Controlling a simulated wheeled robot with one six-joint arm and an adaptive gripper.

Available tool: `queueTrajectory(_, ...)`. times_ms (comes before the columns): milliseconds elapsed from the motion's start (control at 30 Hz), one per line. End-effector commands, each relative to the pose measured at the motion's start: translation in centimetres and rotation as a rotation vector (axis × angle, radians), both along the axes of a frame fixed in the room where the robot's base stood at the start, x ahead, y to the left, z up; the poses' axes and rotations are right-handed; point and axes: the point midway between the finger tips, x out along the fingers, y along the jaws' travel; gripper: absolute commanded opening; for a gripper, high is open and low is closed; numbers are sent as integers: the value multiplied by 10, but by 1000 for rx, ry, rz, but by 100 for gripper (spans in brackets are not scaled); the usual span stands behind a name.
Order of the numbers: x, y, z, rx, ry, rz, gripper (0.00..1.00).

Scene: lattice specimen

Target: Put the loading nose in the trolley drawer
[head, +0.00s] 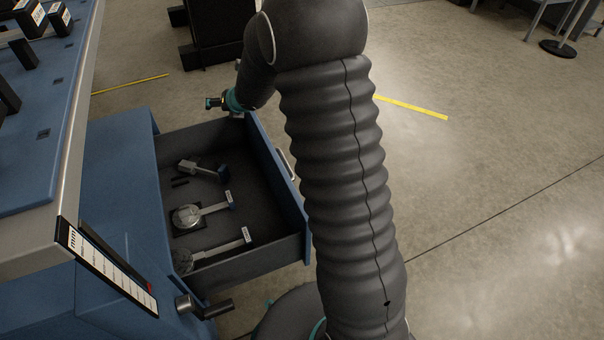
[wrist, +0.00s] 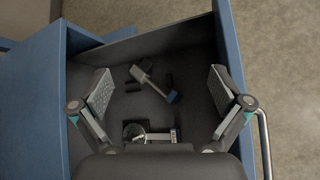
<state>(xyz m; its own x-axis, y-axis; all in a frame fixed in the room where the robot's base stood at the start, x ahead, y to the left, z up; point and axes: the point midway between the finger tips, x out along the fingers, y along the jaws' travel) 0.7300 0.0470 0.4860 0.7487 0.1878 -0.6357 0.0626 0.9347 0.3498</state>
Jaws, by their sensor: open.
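The open trolley drawer (head: 258,258) has a dark floor and blue front, and it fills the wrist view (wrist: 193,32) too. A grey block-headed piece with a bluish end (head: 202,169) lies at the drawer's far end, also in the wrist view (wrist: 152,81); it may be the loading nose, but I cannot tell for sure. My gripper (wrist: 162,92) is open with its fingers wide apart above the drawer, and nothing is held between them. In the head view my wrist shows at the drawer's far end, and the arm hides part of the gripper.
Two small black bars (head: 180,182) lie beside the grey piece. A round-headed tagged piece (head: 187,216) and another tagged piece (head: 222,251) lie nearer in the drawer. The blue-topped bench (head: 40,165) stands left. Open floor (head: 490,200) lies right.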

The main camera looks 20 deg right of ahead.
Motion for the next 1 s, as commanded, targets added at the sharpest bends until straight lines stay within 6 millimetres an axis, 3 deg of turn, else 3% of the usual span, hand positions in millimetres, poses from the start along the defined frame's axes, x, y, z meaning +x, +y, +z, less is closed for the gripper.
queueTrajectory(33, -10, -10, 23, 55, 4, -102, 100)
queueTrajectory(200, -55, -42, 80, 288, 34, -472, 100)
queueTrajectory(367, -111, -65, 118, 535, 61, -807, 100)
queueTrajectory(500, -167, -78, 142, 769, 83, -1088, 100)
queueTrajectory(733, -268, -84, 159, 1163, 141, -1526, 100)
queueTrajectory(1000, -380, -66, 152, 1575, 258, -1992, 100)
